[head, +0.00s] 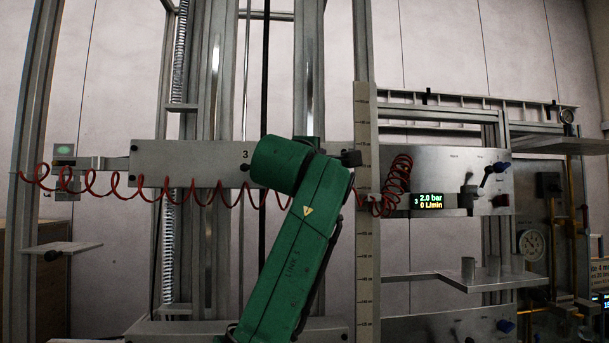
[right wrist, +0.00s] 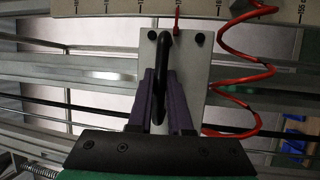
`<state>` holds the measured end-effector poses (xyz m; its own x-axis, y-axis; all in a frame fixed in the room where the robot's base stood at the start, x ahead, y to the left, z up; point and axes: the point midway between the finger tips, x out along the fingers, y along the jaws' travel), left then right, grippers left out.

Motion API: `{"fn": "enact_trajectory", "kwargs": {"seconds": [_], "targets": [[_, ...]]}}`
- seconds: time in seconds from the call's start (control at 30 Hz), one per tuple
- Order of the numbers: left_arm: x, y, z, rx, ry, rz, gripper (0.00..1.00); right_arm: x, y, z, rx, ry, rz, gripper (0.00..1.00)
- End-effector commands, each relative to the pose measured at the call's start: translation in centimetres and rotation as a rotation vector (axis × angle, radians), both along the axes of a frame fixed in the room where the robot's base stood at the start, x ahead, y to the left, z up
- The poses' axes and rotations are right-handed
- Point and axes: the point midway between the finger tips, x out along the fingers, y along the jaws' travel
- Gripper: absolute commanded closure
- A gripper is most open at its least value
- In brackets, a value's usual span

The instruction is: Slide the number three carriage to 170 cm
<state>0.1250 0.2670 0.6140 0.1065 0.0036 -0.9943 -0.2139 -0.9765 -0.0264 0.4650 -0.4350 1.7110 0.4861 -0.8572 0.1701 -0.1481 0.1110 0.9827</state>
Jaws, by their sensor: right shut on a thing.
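A pale horizontal plate marked 3 (head: 190,163) spans the middle of the head view, partly hidden by my green arm. In the right wrist view a light plate with dark screws (right wrist: 196,75) carries a black bar handle (right wrist: 163,65). My right gripper (right wrist: 161,78) has its purple fingers on both sides of this handle and is shut on it. My left gripper is in neither view.
A red coiled hose (head: 110,184) runs across the plate; it also hangs beside the handle plate in the wrist view (right wrist: 243,85). A tall graduated ruler (head: 366,240) stands right of my arm. A display (head: 427,201) reads 2.0 bar, 0 L/min. Shelves and valves stand right.

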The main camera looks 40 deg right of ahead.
Motion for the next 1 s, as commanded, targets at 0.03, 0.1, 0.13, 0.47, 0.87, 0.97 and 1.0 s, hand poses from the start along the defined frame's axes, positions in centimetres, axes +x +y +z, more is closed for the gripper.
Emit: {"fn": "enact_trajectory", "kwargs": {"seconds": [0.03, 0.1, 0.13, 0.47, 0.87, 0.97, 1.0], "targets": [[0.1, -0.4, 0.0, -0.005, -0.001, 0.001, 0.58, 0.0, 0.2, 0.2, -0.004, -0.001, 0.006, 1.0], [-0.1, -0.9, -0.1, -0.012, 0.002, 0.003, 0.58, 0.1, 0.2, 0.2, -0.004, 0.0, 0.006, 1.0], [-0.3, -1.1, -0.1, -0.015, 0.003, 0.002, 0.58, 0.1, 0.2, 0.2, -0.005, 0.001, 0.007, 1.0], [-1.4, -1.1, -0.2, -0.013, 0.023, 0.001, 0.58, 0.2, 0.2, 0.0, -0.002, 0.002, 0.007, 0.53], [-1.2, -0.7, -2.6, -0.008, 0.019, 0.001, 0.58, -1.2, 2.7, -1.2, -0.002, 0.001, 0.01, 0.53], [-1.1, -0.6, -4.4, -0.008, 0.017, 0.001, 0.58, -2.7, 5.3, -1.9, -0.004, -0.001, 0.012, 0.53], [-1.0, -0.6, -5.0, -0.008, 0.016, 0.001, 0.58, -3.3, 6.4, -2.0, -0.004, 0.0, 0.012, 0.53]]}}
